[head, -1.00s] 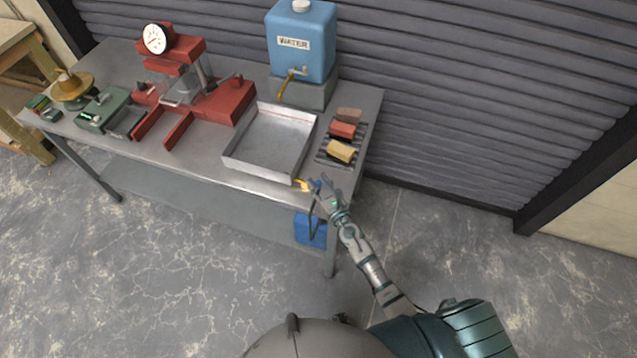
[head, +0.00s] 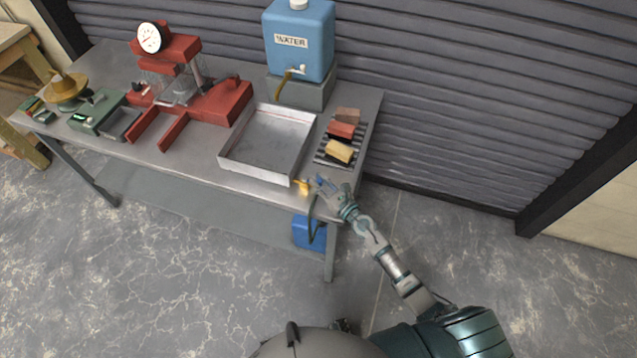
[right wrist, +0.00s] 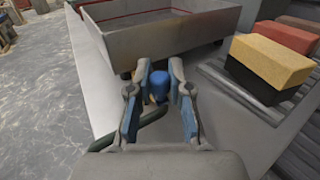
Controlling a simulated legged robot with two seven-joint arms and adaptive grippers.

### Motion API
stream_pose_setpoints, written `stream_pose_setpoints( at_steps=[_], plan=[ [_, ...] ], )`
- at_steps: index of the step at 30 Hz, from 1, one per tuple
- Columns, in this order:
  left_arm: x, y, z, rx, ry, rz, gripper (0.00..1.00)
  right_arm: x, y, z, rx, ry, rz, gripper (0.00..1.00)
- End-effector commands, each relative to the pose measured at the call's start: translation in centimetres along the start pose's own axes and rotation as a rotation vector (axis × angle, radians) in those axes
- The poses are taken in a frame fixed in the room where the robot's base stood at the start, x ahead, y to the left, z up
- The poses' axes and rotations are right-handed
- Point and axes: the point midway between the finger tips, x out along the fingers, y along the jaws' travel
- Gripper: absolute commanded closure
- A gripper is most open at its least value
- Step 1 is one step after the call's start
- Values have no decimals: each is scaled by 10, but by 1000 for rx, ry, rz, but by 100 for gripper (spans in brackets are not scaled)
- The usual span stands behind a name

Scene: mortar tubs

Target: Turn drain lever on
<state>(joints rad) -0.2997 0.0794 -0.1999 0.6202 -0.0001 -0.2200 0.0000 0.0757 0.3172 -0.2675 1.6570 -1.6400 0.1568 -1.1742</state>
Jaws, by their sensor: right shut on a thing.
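A metal tray (head: 228,165) stands on the grey workbench. A yellow brass drain valve (head: 302,187) sits at its front right corner. A blue drain lever (right wrist: 158,84) shows between the fingers of my right gripper (right wrist: 160,72) in the right wrist view. My right gripper (head: 321,182) is shut on this lever, just right of the valve in the head view. A dark green hose (head: 312,215) hangs down beside the gripper. My left gripper is not in view.
Red, yellow and brown blocks (head: 339,152) lie on a dark rack right of the tray. A blue water tank (head: 300,55) stands behind it, a red press (head: 215,103) left of it. A blue container (head: 305,232) is under the bench. The floor in front is clear.

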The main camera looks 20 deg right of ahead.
Motion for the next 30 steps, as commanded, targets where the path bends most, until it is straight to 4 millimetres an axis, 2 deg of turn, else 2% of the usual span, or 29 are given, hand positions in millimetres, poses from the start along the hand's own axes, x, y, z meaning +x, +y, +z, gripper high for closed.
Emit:
stream_pose_setpoints(
  at_steps=[1, 2, 4, 13, 17, 30],
  plan=[
    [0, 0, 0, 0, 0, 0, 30, 0, -1, 0, -1, 0, -2, 100],
    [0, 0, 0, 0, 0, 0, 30, 0, -1, 0, -1, 0, -2, 74],
    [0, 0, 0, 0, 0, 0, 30, 0, -1, 0, -1, 0, -2, 56],
    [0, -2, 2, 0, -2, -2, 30, -1, 0, 0, 0, 0, -2, 56],
    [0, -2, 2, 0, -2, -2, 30, -11, -1, -1, 0, 1, -3, 56],
    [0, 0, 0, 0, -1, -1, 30, -100, -1, -3, 3, 3, -3, 56]
  ],
)
